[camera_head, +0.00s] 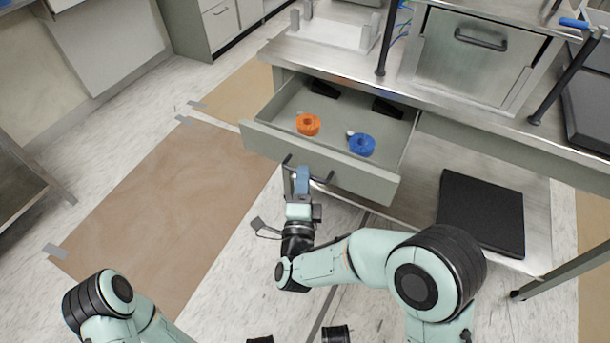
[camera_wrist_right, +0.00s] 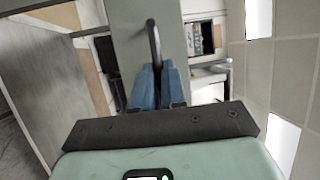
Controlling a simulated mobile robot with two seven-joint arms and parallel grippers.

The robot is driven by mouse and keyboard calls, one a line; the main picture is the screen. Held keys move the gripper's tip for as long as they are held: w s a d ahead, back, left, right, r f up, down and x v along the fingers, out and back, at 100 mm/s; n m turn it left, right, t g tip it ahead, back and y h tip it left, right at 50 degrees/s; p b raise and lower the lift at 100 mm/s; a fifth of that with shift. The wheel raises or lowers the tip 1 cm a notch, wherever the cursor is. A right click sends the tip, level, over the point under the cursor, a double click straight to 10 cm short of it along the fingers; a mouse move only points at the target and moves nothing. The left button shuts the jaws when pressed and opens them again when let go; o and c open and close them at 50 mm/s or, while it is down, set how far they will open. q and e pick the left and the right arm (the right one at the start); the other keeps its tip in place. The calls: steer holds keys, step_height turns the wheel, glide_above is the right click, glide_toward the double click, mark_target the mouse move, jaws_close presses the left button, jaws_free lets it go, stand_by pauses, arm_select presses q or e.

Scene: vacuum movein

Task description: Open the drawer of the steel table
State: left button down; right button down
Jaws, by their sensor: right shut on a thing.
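The drawer (camera_head: 350,178) of the steel table (camera_head: 430,112) stands pulled out, its inside showing in the head view. A dark bar handle (camera_head: 321,179) is on its front. My right gripper (camera_head: 301,176) is at the left part of the handle, its blue fingers shut on it. In the right wrist view the fingers (camera_wrist_right: 158,82) close around the dark handle (camera_wrist_right: 153,42) in front of the grey-green drawer front (camera_wrist_right: 132,50). In the head view my left arm shows at the bottom left, but its gripper is out of view.
In the drawer lie an orange ring-shaped object (camera_head: 308,124), a blue one (camera_head: 362,145) and dark items at the back. A black slab (camera_head: 482,213) lies on the lower shelf at the right. Brown sheeting (camera_head: 165,205) covers open floor at the left.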

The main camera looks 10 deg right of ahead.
steer(key=c, duration=1.2)
jaws_free()
